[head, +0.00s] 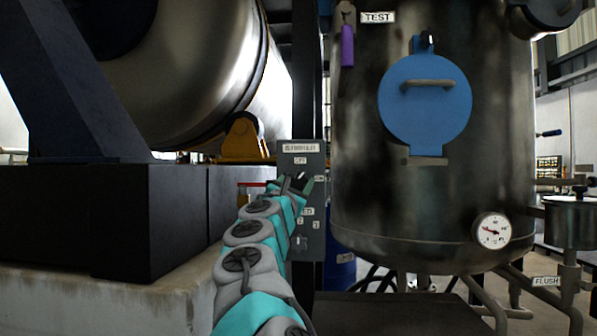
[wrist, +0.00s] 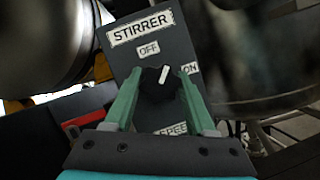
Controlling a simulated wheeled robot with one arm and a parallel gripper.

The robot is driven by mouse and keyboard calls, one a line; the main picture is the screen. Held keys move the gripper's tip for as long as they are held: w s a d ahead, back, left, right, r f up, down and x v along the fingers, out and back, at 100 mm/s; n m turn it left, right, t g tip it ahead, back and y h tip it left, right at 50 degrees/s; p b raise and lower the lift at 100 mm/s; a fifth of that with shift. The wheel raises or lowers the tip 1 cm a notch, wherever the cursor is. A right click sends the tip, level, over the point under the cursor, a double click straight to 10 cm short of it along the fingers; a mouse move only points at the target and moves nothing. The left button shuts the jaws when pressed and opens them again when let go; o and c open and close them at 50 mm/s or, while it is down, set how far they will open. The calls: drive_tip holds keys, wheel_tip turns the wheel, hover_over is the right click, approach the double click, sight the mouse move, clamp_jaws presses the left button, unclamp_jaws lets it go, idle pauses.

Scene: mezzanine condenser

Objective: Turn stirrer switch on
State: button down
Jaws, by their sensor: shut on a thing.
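The stirrer switch is a black round knob (wrist: 157,86) with a white pointer mark, on a grey panel (wrist: 140,65) labelled STIRRER. The OFF label is above the knob and the ON label to its right. The white mark points up and slightly right, between the two labels. My gripper (wrist: 161,76) has its green fingers on either side of the knob and is shut on it. In the head view the panel (head: 301,149) stands at centre, and my gripper (head: 298,186) is in front of it, hiding the knob.
A steel vessel (head: 385,200) with a blue round hatch (head: 425,100) stands close right of the panel. A dark block (head: 150,220) under a large steel drum (head: 200,70) is on the left. A gauge (head: 491,231) sits low on the vessel.

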drive_tip(key=m+g+h+p, duration=0.1)
drive_tip(key=m, duration=0.2)
drive_tip(key=m+g+h+p, duration=0.1)
drive_tip(key=m, duration=0.3)
drive_tip(key=shift+a, duration=0.15)
drive_tip(key=shift+m+g+h, duration=0.3)
drive_tip(key=shift+m+g, duration=0.2)
drive_tip(key=shift+m, duration=0.8)
drive_tip(key=shift+m+g+h, duration=0.3)
drive_tip(key=shift+m+g, duration=0.2)
drive_tip(key=shift+m, duration=0.8)
drive_tip(key=shift+c, duration=1.2)
unclamp_jaws()
drive_tip(key=b+v, duration=0.1)
drive_tip(key=v, duration=0.6)
drive_tip(key=shift+s, duration=0.35)
